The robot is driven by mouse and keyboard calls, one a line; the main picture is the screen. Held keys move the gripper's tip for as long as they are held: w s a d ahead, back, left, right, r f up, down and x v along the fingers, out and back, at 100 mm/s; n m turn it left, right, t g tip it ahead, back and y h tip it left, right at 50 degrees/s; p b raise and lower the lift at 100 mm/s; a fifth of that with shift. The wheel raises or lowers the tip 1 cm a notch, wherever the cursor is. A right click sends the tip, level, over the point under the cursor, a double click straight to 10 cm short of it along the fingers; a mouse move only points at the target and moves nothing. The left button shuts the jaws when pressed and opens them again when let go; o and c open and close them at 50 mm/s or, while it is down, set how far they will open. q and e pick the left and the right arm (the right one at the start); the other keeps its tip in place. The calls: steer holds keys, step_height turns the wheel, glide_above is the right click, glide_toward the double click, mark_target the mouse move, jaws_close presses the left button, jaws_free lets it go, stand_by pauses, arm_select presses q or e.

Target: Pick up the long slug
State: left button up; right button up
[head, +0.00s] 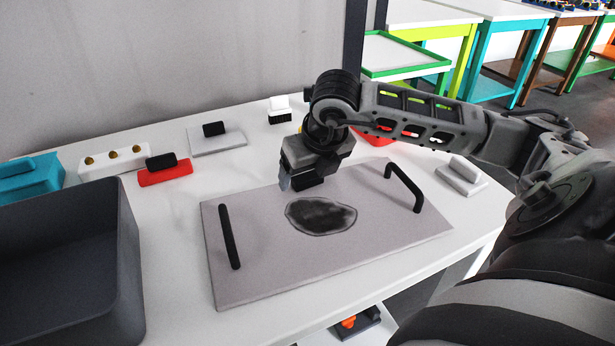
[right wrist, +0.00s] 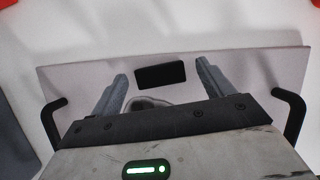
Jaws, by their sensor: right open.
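A black rectangular block (right wrist: 160,75), which looks like the long slug, lies at the far part of a light grey board. It also shows in the head view (head: 308,183), partly hidden under my right gripper (head: 298,184). In the right wrist view, the two grey fingers of the right gripper (right wrist: 162,78) stand apart to either side of the block, with gaps visible. The gripper is open and points down over the board. Whether the fingertips are level with the block is unclear. My left gripper is out of view.
The grey board (head: 262,278) has two upright black handles (head: 229,237) and a dark oval patch (head: 321,215). A dark grey bin (head: 128,250) stands at left. Behind are a red piece (head: 165,175), a drilled white block (head: 114,160) and a grey plate (head: 217,142).

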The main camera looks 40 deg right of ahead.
steer(key=c, duration=1.1)
steer(key=shift+r, duration=0.1)
